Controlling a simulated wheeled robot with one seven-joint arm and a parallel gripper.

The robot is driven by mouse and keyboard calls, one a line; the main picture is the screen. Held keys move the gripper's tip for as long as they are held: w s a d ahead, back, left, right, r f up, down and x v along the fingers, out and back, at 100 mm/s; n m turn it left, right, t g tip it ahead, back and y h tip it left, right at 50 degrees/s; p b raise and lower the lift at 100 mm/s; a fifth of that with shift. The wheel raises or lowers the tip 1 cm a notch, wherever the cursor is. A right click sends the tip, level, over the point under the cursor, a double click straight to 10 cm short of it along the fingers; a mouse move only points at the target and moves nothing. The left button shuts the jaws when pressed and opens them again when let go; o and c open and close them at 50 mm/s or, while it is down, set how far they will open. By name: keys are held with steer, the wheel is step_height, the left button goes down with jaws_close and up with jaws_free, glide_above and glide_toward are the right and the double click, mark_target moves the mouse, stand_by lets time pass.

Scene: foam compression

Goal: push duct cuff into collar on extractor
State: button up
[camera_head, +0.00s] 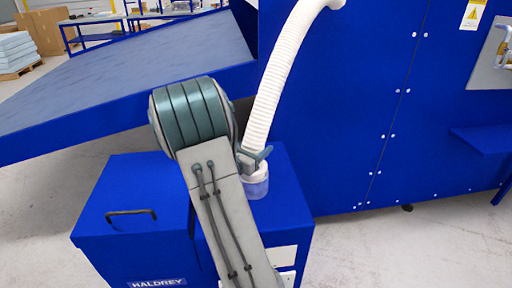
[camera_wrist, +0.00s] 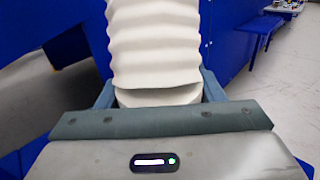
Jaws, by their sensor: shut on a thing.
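The white ribbed duct (camera_head: 281,75) hangs from a fitting at the top of the big blue machine and comes down to the extractor, a blue box (camera_head: 135,195) marked HALDREY. Its white cuff (camera_head: 257,170) is at the lower end, just at a translucent collar (camera_head: 257,188) on the box's top. I cannot tell how deep the cuff sits in the collar. My gripper (camera_head: 256,158) is shut on the cuff. In the wrist view, the cuff (camera_wrist: 158,96) is between my two grey-blue fingers, and the ribbed duct (camera_wrist: 153,45) rises above it. The collar is hidden there.
A blue sloping panel (camera_head: 130,80) stands left of the duct, above the box. The big blue machine wall (camera_head: 345,130) is close behind. A black handle (camera_head: 131,213) is on the box. A blue shelf (camera_head: 480,138) juts out at right. Floor at lower right is clear.

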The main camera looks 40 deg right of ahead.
steer(key=shift+f+b, duration=0.9)
steer(key=shift+f, duration=0.2)
stand_by(0.9)
steer(key=o, duration=1.2)
steer(key=v, duration=1.4)
steer(key=s+a+r+m+g+y+p, duration=0.25)
steer(key=s+m+g+y, duration=0.45)
steer(key=s+m, duration=0.6)
steer(key=s+a+r+m+t+y, duration=0.1)
steer(key=a+m+t+y, duration=0.1)
steer(key=a, duration=0.3)
steer(key=s+a+r+m+t+y+p, duration=0.1)
steer(key=a+r+m+t+y, duration=0.1)
steer(key=a+y, duration=0.3)
steer(key=s+a+r+m+t+y+p, duration=0.1)
steer(key=a+m+y, duration=0.2)
steer(key=a, duration=0.2)
steer(key=shift+s+a+r+m+t+y, duration=0.15)
steer(key=shift+r+m+t+y, duration=0.15)
steer(key=shift+r+m+t, duration=0.1)
